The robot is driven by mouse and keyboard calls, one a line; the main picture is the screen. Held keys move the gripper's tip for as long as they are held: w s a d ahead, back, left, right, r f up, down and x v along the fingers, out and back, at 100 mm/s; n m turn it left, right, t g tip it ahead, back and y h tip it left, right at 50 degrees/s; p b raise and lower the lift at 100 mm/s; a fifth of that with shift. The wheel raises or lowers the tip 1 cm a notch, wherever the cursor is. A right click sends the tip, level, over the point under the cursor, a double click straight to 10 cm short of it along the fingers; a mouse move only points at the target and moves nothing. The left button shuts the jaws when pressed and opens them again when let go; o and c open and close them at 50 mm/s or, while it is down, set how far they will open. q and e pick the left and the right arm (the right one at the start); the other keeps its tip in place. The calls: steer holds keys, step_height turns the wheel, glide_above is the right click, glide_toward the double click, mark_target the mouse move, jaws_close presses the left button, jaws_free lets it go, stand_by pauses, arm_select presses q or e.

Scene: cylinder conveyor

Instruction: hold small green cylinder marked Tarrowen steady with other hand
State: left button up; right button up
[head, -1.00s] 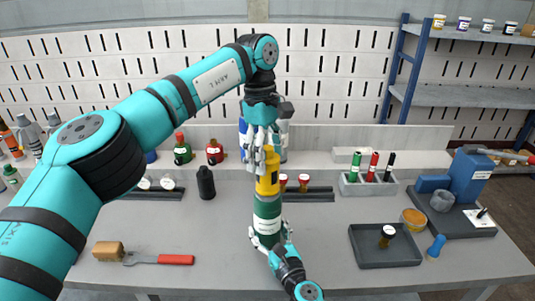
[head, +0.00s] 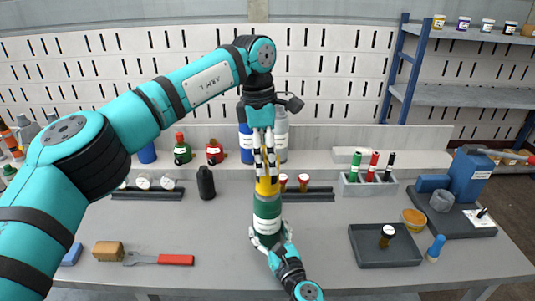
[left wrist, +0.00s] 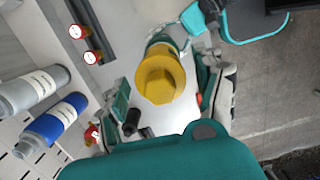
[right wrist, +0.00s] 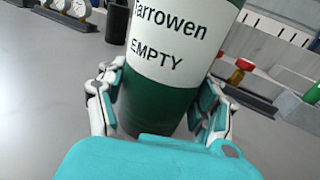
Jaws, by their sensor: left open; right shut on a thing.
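The small green cylinder (head: 267,212), with a white label and a yellow top (head: 267,187), stands upright on the bench. In the right wrist view its label (right wrist: 168,40) reads "Tarrowen" and "EMPTY". My right gripper (head: 267,241) is shut on the lower green body. My left gripper (head: 265,165) points down from above at the yellow top, its fingers open and partly hiding it. In the left wrist view the yellow top (left wrist: 160,78) sits between the spread fingers. I cannot tell whether they touch it.
A dark tray (head: 362,256) holding a small dark jar (head: 387,236) lies to the right. A red-handled scraper (head: 172,260) and a brown block (head: 108,251) lie to the left. A black bottle (head: 206,183) and blue and grey cylinders (head: 281,136) stand behind.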

arm_select(q)
steer(key=n, duration=0.4)
steer(key=shift+t, duration=0.3)
steer(key=shift+n, duration=0.8)
steer(key=n, duration=0.6)
steer(key=shift+t+y, duration=0.3)
steer(key=shift+n, duration=0.7)
steer(key=n, duration=0.4)
steer(key=shift+n+y, duration=0.3)
